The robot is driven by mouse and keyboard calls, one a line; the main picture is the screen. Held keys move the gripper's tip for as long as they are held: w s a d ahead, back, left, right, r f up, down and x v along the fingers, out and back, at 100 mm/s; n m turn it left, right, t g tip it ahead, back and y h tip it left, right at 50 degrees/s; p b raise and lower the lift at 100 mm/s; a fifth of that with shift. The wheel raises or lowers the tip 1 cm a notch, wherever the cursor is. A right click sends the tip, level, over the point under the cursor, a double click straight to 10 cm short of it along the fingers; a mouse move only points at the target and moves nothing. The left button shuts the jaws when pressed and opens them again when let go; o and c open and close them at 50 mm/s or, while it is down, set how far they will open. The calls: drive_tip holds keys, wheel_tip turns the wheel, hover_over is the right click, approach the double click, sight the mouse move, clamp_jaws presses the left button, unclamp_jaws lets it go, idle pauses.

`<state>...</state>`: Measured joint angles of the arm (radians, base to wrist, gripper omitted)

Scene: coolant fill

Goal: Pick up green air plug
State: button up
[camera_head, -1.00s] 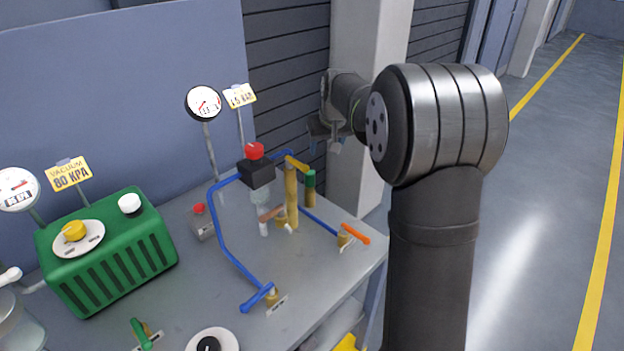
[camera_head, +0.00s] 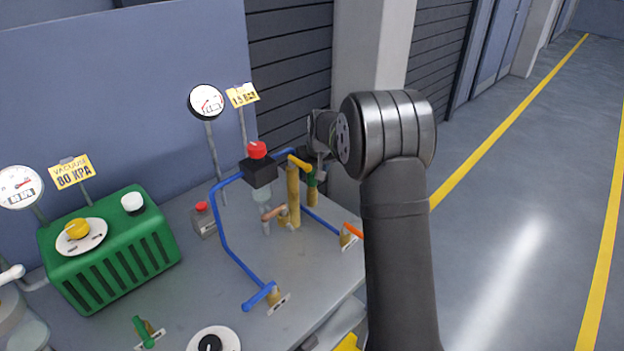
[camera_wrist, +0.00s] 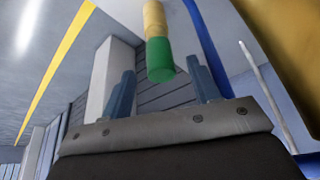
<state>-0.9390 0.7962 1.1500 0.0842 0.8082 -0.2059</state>
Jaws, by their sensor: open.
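The green air plug (camera_head: 312,180) is a short green cylinder on a brass post at the back right of the bench. In the wrist view the green end (camera_wrist: 160,60) and its brass part (camera_wrist: 154,18) show between and just beyond the fingertips. My gripper (camera_wrist: 163,88) is open, with one blue-grey finger on each side of the plug's line and a gap to both. In the head view my gripper (camera_head: 318,160) is at the plug, partly hidden behind my wrist. Whether a finger touches the plug cannot be told there.
A taller brass post (camera_head: 292,195) with a yellow handle stands just left of the plug. Blue pipes (camera_head: 228,252) run around it, and an orange lever (camera_head: 353,231) is in front right. A green vacuum unit (camera_head: 110,250) stands left. The floor at right is clear.

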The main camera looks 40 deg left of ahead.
sight(312, 172)
drive_tip(key=x, duration=0.4)
drive_tip(key=shift+a+f, duration=0.2)
drive_tip(key=shift+w, duration=0.1)
drive_tip(key=c, duration=1.1)
drive_tip(key=shift+r, duration=0.1)
